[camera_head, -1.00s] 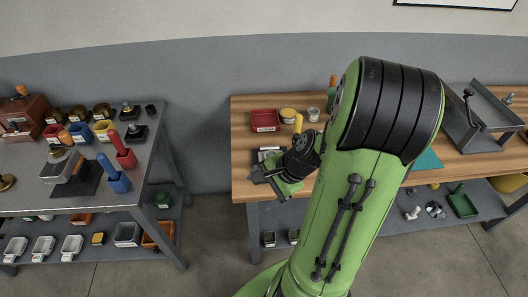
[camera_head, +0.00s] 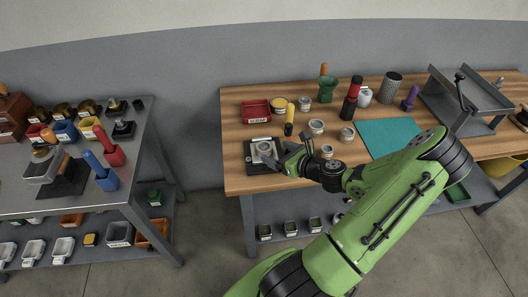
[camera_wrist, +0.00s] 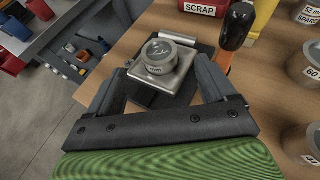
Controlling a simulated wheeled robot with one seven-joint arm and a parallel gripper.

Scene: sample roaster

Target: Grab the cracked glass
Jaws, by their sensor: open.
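A round metal-rimmed piece with a clear glass face (camera_wrist: 160,53) sits on a square metal block on a dark plate; thin lines that look like cracks show across the glass. In the head view this glass (camera_head: 265,148) is at the left front of the wooden bench, on the dark plate (camera_head: 253,167). My gripper (camera_wrist: 160,83) is open and empty, its two fingers spread to either side of the block, with the glass ahead between them. In the head view my gripper (camera_head: 283,157) is just right of the glass. I cannot tell whether the fingers touch anything.
A red bin labelled SCRAP (camera_head: 256,112) stands behind the plate. A teal mat (camera_head: 388,137) lies beyond. A grey table (camera_head: 100,185) is at left.

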